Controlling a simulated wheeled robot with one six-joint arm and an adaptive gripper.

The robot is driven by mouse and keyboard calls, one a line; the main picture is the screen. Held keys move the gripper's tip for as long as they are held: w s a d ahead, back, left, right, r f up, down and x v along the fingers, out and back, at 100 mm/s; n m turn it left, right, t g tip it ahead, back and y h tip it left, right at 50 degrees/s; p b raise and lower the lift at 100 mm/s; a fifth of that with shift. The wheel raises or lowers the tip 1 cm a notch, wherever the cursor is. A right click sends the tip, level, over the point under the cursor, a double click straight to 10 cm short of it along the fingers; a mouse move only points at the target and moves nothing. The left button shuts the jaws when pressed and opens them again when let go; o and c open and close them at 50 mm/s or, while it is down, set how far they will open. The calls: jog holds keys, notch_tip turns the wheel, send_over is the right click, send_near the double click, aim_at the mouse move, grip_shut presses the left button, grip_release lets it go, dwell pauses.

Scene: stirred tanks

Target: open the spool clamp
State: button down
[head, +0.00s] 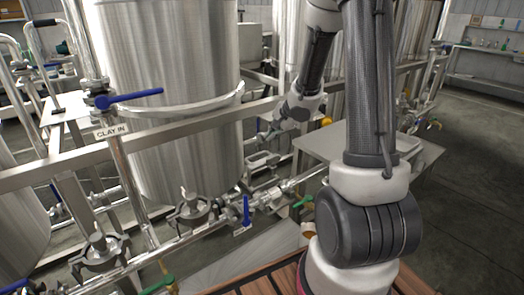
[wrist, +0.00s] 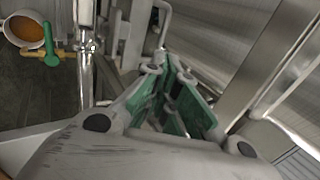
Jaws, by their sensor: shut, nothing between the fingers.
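My gripper (head: 264,135) is in front of the big steel tank, above the lower pipe run. In the wrist view my gripper (wrist: 176,72) shows its green-padded fingers, shut with nothing between them. A steel pipe fitting (head: 262,159) is just below the gripper in the head view. Clamped pipe joints (head: 270,198) sit lower, right of a blue-handled valve (head: 246,211). I cannot tell for certain which joint is the spool clamp. In the wrist view a metal rod or handle (wrist: 163,18) shows beyond the fingertips; contact with it cannot be made out.
The large steel tank (head: 165,90) and a steel rail (head: 60,170) stand close to the arm. A steel table (head: 415,165) is at right. Open floor lies far right.

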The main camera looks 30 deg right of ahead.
jog(key=x, duration=1.2)
jog(key=shift+f, duration=0.15)
jog(key=shift+w, duration=0.1)
